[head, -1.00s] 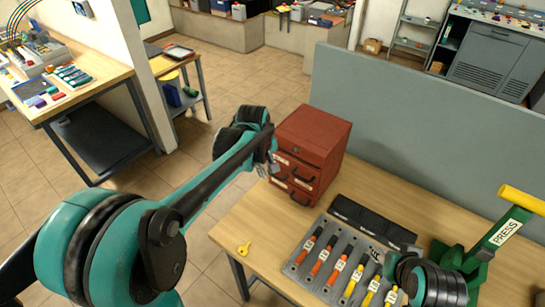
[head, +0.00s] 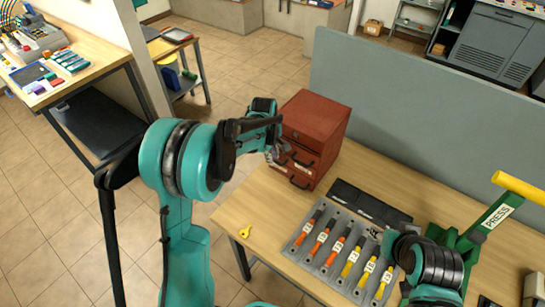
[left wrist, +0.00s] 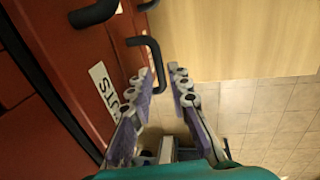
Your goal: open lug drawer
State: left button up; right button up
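A red drawer cabinet (head: 316,118) stands at the left back of the wooden table. Its front has black handles and white labels, and the drawers look shut. My left gripper (head: 279,154) is at the cabinet's front. In the left wrist view my left gripper (left wrist: 163,80) is open, with a black drawer handle (left wrist: 154,62) reaching between its fingertips. A partly hidden white label (left wrist: 104,88) lies beside the left finger on the red front. My right arm is at the table's right; its gripper (head: 380,237) is small and mostly hidden by the wrist.
A grey tray (head: 312,257) of several orange- and yellow-handled tools lies right of the cabinet, with a black case (head: 370,202) behind. A green press (head: 480,232) stands at right. A grey partition (head: 420,115) backs the table. A yellow key-like piece (head: 245,232) lies near the left edge.

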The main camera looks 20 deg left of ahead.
pick_arm(q)
grip_shut()
jog(key=shift+s, duration=0.15)
jog(key=s+a, duration=0.3)
jog(key=s, duration=0.5)
jog(key=s+a, duration=0.3)
jog(key=s, duration=0.5)
jog(key=shift+s, duration=0.2)
grip_release()
